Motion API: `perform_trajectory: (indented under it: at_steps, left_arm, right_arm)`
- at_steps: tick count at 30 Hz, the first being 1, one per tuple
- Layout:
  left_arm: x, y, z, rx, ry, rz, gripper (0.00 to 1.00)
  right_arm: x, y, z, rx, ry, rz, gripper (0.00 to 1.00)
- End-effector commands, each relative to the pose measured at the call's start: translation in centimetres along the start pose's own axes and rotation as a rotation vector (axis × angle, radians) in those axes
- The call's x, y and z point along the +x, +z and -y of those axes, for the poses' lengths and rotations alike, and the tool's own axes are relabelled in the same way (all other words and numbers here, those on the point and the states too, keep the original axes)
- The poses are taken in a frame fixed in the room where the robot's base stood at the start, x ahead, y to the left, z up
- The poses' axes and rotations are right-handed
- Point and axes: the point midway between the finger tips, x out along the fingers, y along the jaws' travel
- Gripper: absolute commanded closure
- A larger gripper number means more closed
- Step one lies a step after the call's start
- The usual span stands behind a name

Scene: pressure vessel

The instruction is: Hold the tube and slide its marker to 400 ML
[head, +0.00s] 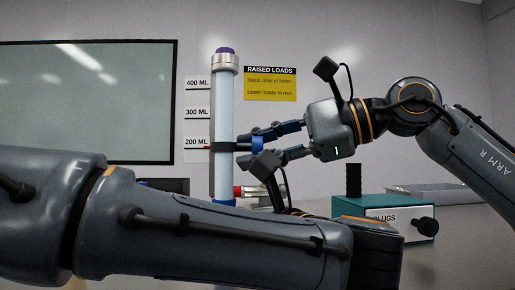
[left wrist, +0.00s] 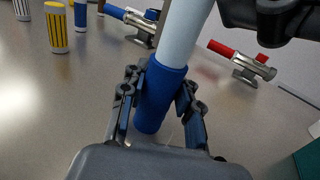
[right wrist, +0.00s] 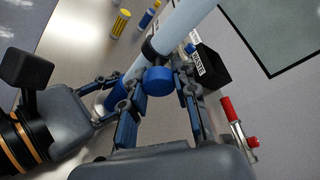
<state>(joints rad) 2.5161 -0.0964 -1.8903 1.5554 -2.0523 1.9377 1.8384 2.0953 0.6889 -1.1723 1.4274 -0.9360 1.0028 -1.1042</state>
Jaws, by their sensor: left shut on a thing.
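The pale tube (head: 225,110) stands upright with a metal collar and purple top. Its black marker band (head: 224,147) has a red pointer (head: 207,148) at the 200 ML label (head: 197,143). A blue knob (right wrist: 158,80) sticks out from the band. My left gripper (left wrist: 158,95) is shut on the tube's blue lower sleeve (left wrist: 152,110); in the head view my left arm hides it. My right gripper (right wrist: 160,85) is open, with its fingers (head: 250,148) on either side of the knob. The 400 ML label (head: 197,83) is near the tube's top.
A teal plugs box (head: 375,209) with a black post stands at right, before a grey tray (head: 440,190). Yellow (left wrist: 56,30) and other cylinders stand farther off. A black bin (right wrist: 208,68) stands nearby.

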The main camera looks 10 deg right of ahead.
Motion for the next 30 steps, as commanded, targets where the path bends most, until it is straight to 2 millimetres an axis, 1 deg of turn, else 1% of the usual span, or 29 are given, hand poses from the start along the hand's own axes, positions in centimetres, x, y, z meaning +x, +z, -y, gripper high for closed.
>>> perform_trajectory:
  at_steps: [7, 10, 21, 24, 30]
  left_arm:
    - [-0.1, -0.1, 0.0, 0.002, -0.001, 0.001, 1.00]
    - [-0.1, -0.1, 0.0, 0.002, -0.001, 0.001, 1.00]
    - [-0.2, -0.1, 0.0, 0.004, -0.001, 0.001, 1.00]
    - [-0.2, -0.1, 0.0, 0.004, -0.001, 0.001, 1.00]
    - [-0.1, -0.1, 0.0, 0.004, 0.000, 0.000, 1.00]
  right_arm:
    - [-0.1, -0.1, 0.2, 0.001, -0.005, -0.002, 1.00]
    - [-0.2, 0.2, 0.7, -0.001, -0.007, -0.002, 1.00]
    - [-1.8, 4.0, 5.9, -0.003, -0.011, -0.005, 1.00]
    - [-2.0, 4.6, 6.8, -0.002, -0.010, -0.005, 1.00]
    - [-2.4, 5.2, 7.6, -0.001, -0.009, -0.004, 1.00]
